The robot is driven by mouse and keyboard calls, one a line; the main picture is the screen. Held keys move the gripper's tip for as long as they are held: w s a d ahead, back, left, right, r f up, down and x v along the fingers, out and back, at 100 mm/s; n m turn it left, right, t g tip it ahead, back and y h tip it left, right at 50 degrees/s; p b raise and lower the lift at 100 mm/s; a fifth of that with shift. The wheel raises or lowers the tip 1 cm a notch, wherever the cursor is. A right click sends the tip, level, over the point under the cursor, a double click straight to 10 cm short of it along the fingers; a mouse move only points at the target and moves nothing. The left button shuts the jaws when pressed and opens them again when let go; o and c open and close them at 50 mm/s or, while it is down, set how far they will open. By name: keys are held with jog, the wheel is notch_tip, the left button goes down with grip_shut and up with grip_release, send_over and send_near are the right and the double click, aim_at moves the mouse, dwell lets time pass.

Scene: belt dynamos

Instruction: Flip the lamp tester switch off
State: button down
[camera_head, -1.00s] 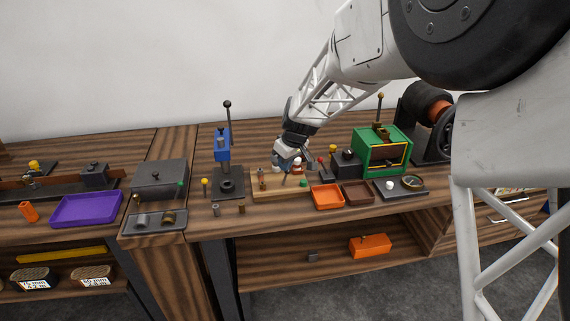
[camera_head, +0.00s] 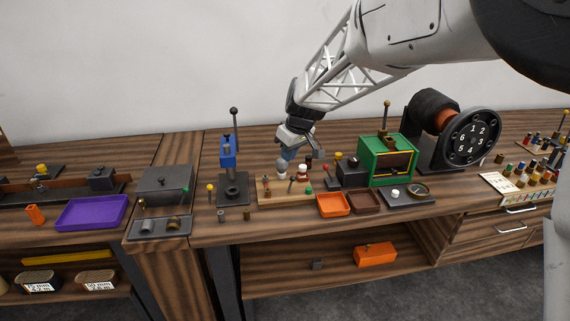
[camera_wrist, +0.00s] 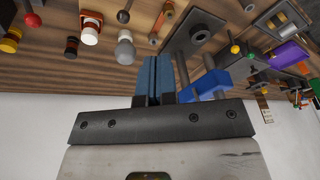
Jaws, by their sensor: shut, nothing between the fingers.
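A wooden board (camera_head: 270,201) with small posts and a green knob stands on the bench; I cannot tell for sure that it is the lamp tester. A white bulb-like piece with a red band (camera_head: 302,173) and a grey round-topped piece (camera_head: 281,173) stand at its back; they also show in the wrist view, the red-banded one (camera_wrist: 90,28) left of the grey one (camera_wrist: 125,46). My gripper (camera_head: 287,159) is above and behind these pieces, its blue fingers (camera_wrist: 157,70) shut together and empty. I cannot make out the switch or its position.
A blue press (camera_head: 228,155) stands left of the board, close to my fingers in the wrist view. A black box (camera_head: 352,172) and a green-framed machine (camera_head: 386,158) stand to the right. Orange (camera_head: 333,213) and brown trays (camera_head: 366,210) lie in front.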

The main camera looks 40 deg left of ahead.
jog(key=shift+v, duration=1.55)
jog(key=s+d+r+m+t, duration=0.1)
jog(key=d+r+m, duration=0.15)
jog(key=d, duration=0.95)
jog(key=s+d+r+m+h, duration=0.1)
jog(key=d+r+m, duration=0.15)
jog(key=d, duration=0.95)
jog(key=s+d+r+m+t, duration=0.1)
jog(key=d+r+m, duration=0.15)
jog(key=d, duration=0.95)
jog(key=s+d+f+m+h, duration=0.1)
jog(key=s+d+m, duration=0.3)
jog(key=s+d, duration=0.7)
jog(key=s+d+f+m+t+h, duration=0.1)
jog(key=s+d+f+m, duration=0.3)
jog(key=s+d, duration=0.7)
jog(key=d, duration=0.3)
jog(key=shift+d+m+h, duration=0.3)
jog(key=shift+m, duration=0.05)
